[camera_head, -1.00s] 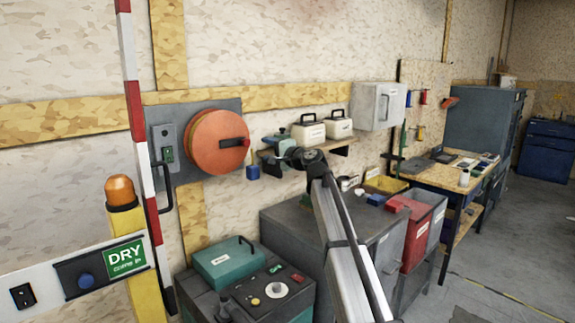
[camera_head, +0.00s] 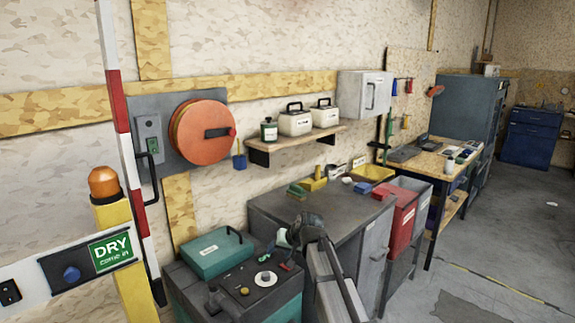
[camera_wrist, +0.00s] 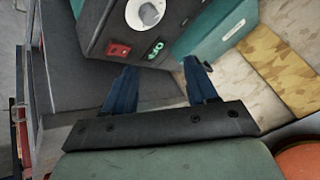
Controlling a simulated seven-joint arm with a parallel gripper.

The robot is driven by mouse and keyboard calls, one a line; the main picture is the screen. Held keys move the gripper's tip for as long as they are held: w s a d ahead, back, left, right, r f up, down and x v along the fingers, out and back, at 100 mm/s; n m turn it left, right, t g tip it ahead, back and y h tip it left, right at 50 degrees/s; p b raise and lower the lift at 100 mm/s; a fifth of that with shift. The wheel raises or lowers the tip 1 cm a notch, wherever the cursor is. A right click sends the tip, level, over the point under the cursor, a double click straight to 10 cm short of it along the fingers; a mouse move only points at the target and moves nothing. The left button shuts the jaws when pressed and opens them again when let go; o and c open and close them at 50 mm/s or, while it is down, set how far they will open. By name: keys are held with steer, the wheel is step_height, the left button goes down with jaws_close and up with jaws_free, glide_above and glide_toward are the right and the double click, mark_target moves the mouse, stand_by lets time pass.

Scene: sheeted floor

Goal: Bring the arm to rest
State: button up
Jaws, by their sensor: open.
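My gripper (camera_head: 287,243) is at the end of my arm, low in the head view, over the gap between the grey cabinet and the dark machine with the teal box. In the wrist view its two blue fingers (camera_wrist: 160,88) are spread apart with nothing between them. Beyond the fingertips, the wrist view shows the machine (camera_wrist: 130,30) with a white dial, a red switch and a green label. Contact with the machine does not show.
The grey cabinet (camera_head: 335,218) carries a green block, a yellow piece and other small items. A shelf (camera_head: 300,142) with a green bottle and two white boxes hangs above it. A red bin (camera_head: 402,218) and a workbench (camera_head: 428,165) stand right. Floor is free at far right.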

steer(key=s+d+f+g+h, duration=0.2)
steer(key=s+d+f, duration=0.2)
steer(key=s+f, duration=0.45)
steer(key=s+d+f+g+h, duration=0.15)
steer(key=s+d+f, duration=0.35)
steer(key=f, duration=0.7)
steer(key=s+d+f+g+h, duration=0.1)
steer(key=s+d+f+g, duration=0.15)
steer(key=s+f, duration=0.7)
steer(key=s+d+f+g, duration=0.2)
steer(key=s+f, duration=0.4)
steer(key=s, duration=0.5)
steer(key=s+d+f+g, duration=0.2)
steer(key=s+f, duration=0.5)
steer(key=s, duration=0.4)
steer(key=s+d+f+g, duration=0.2)
steer(key=s+d+f, duration=0.2)
steer(key=s, duration=0.8)
step_height(320, 180, down, 3)
steer(key=shift+r+m+h, duration=0.15)
steer(key=shift+m+h, duration=0.2)
steer(key=shift+m, duration=0.05)
